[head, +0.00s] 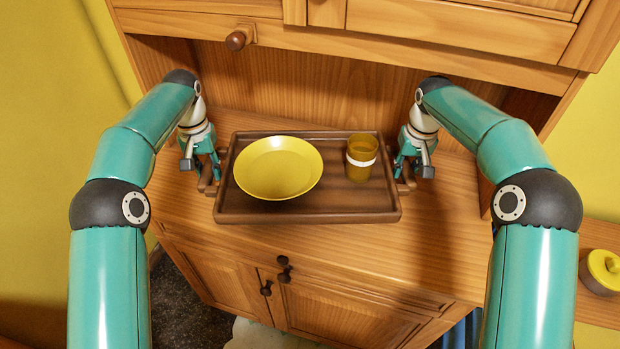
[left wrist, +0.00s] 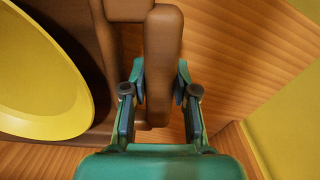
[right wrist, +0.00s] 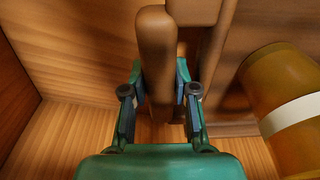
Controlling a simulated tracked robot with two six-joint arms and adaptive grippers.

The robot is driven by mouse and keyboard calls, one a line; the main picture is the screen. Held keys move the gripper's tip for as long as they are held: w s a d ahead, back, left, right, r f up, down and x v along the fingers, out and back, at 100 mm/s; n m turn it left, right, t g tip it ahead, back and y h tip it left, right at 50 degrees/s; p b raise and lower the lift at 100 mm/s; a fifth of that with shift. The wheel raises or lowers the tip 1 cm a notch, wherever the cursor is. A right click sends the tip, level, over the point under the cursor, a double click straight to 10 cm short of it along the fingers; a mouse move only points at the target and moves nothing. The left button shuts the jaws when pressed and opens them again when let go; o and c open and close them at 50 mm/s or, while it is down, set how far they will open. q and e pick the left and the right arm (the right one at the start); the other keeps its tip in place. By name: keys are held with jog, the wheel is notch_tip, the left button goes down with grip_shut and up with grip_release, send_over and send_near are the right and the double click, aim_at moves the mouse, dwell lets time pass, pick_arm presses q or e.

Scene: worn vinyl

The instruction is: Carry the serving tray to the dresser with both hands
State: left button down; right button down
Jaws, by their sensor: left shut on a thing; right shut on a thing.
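The brown wooden serving tray (head: 320,208) is level over the wooden dresser's worktop (head: 440,245); I cannot tell whether it touches it. A yellow bowl or deep plate (head: 278,168) and an amber cup with a white band (head: 361,158) stand on it. My left gripper (head: 207,172) is shut on the tray's left handle, which shows between its fingers in the left wrist view (left wrist: 163,70). My right gripper (head: 406,170) is shut on the right handle, seen in the right wrist view (right wrist: 157,60). The bowl and cup are upright.
The dresser's upper cabinet with a round knob (head: 236,41) overhangs the worktop behind the tray. Its lower doors (head: 330,310) are shut. A yellow lidded pot (head: 602,270) stands on a surface at the far right. Bare worktop lies right of the tray.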

pick_arm(q)
jog(key=shift+s+a+r, duration=0.1)
jog(key=shift+a, duration=0.15)
pick_arm(e)
jog(key=shift+w+a+r, duration=0.1)
jog(key=shift+a+r, duration=0.05)
jog(key=shift+a, duration=0.1)
pick_arm(q)
jog(key=shift+d, duration=0.1)
